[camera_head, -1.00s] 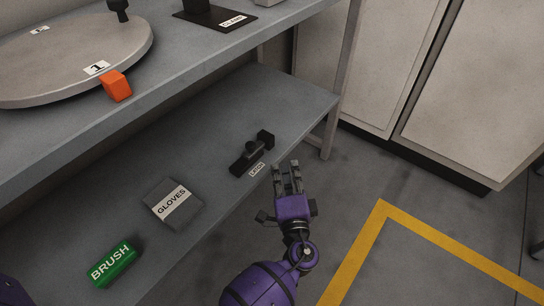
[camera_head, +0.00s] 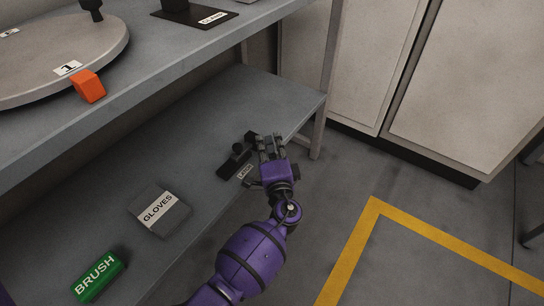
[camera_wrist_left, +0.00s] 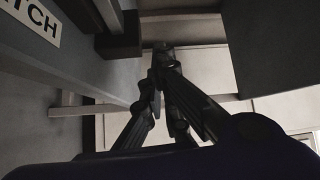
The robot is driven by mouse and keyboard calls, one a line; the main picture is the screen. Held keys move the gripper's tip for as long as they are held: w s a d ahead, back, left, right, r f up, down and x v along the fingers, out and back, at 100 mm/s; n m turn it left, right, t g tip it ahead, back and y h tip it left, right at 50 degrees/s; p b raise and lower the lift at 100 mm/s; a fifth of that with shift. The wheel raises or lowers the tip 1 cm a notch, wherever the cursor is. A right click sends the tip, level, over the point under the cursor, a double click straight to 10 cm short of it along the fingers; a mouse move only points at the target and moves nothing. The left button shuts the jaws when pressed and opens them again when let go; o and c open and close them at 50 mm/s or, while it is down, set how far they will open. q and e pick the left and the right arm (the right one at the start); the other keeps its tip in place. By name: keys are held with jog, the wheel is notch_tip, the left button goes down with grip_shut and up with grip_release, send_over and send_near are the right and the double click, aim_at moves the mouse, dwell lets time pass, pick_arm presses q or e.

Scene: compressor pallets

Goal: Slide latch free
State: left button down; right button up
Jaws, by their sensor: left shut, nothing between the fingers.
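The black latch (camera_head: 233,163) lies on the lower shelf near its right front edge, with a white label reading LATCH (camera_head: 245,171) at the front edge beside it. My left gripper (camera_head: 268,142) is at the right end of the latch, its fingers shut with nothing between them. It covers part of the latch's right end. In the left wrist view the fingers (camera_wrist_left: 162,75) point ahead, and a dark part of the latch (camera_wrist_left: 122,46) shows to their upper left. I cannot tell whether the fingers touch it. My right gripper is not in view.
A grey GLOVES box (camera_head: 159,211) and a green BRUSH box (camera_head: 98,275) are on the lower shelf (camera_head: 190,150). The upper shelf holds a round plate (camera_head: 60,65) and an orange block (camera_head: 88,86). A shelf leg (camera_head: 319,135) stands to the right.

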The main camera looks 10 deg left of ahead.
aim_at(241, 148)
pick_arm(q)
jog(key=shift+s+a+f, duration=0.25)
jog(key=shift+s+a, duration=1)
jog(key=shift+s+a+f, duration=0.1)
jog(key=shift+s+a, duration=0.05)
jog(key=shift+s, duration=0.05)
jog(key=s, duration=0.1)
jog(key=s+a, duration=0.1)
jog(key=s, duration=0.1)
jog(key=s+a, duration=0.1)
jog(key=s, duration=0.1)
jog(key=shift+s, duration=0.25)
jog(key=shift+w, duration=0.1)
